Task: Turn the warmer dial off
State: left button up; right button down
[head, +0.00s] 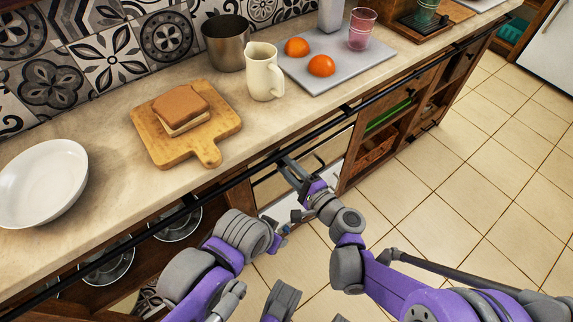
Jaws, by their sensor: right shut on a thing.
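The warmer (334,150) appears to be the metal-fronted unit under the counter, partly hidden behind my arms. I cannot make out its dial. My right gripper (291,170) is at the warmer's front, just below the black rail. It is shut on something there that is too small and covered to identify. My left gripper (281,238) is lower, close to the front of the unit. Its fingers are small and partly hidden, so I cannot tell whether they are open.
A black rail (240,176) runs along the counter edge above the warmer. The counter holds a white bowl (42,183), a board with a sandwich (181,108), a cream pitcher (263,75) and a grey tray (345,68). Tiled floor (480,170) is clear at right.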

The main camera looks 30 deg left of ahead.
jog(key=n, duration=0.7)
jog(key=shift+t+p, duration=0.3)
jog(key=shift+p, duration=0.1)
jog(key=n, duration=0.3)
jog(key=shift+n+t+p, duration=0.3)
jog(key=shift+n+p, duration=0.2)
jog(key=shift+n, duration=1.7)
jog(key=c, duration=0.5)
grip_release()
jog(key=shift+s+d, duration=0.1)
jog(key=v, duration=1)
jog(key=shift+s+d, duration=0.15)
jog(key=shift+d, duration=0.1)
